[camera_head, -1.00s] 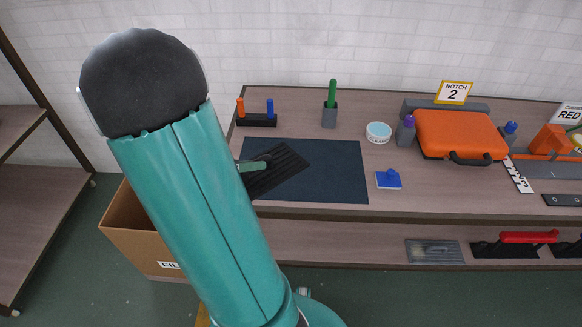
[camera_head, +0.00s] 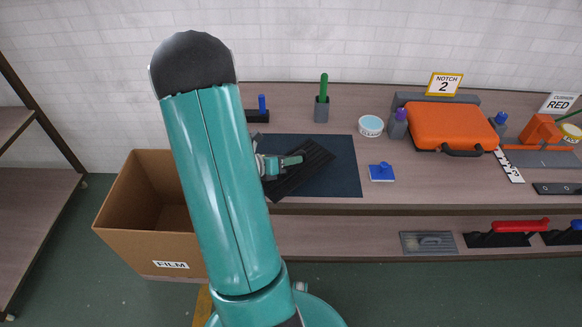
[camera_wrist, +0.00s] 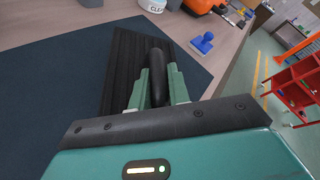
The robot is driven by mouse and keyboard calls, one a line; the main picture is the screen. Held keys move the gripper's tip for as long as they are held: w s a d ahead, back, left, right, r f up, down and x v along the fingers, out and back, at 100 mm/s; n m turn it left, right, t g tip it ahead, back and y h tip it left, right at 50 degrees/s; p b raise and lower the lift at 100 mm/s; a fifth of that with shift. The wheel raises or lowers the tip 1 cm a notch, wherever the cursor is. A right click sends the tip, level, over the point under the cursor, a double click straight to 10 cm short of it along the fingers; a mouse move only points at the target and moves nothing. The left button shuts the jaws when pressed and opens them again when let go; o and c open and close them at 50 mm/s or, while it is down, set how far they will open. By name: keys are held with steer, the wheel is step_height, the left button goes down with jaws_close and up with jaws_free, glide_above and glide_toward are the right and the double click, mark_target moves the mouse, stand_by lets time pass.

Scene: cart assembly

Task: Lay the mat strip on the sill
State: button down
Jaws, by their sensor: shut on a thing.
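The mat strip (camera_head: 313,166) is a black ribbed strip lying at a slant over the dark blue mat (camera_head: 343,178) on the bench. In the wrist view the mat strip (camera_wrist: 121,62) has a rounded black grip (camera_wrist: 157,72) standing on it. My gripper (camera_head: 296,160) is at the strip, and in the wrist view its green fingers (camera_wrist: 158,82) are shut on this grip. I cannot tell whether the strip touches the mat or hangs just above it. I cannot make out which surface is the sill. My arm hides part of the bench's left end.
An orange case (camera_head: 450,125), a white tub (camera_head: 371,126), a blue-handled block (camera_head: 382,173) and a green-handled tool (camera_head: 323,88) stand on the bench. A cardboard box (camera_head: 130,225) labelled FILM is at the left. A lower shelf (camera_head: 330,236) runs below the bench.

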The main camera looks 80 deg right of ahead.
mark_target(292, 168)
steer(key=shift+d+f, duration=0.15)
steer(key=shift+f, duration=1.55)
steer(key=c, duration=1.3)
jaws_free()
steer(key=shift+f, duration=0.1)
steer(key=shift+w+r, duration=0.2)
steer(key=v, duration=1.1)
steer(key=shift+w+a, duration=0.15)
steer(key=shift+a, duration=0.25)
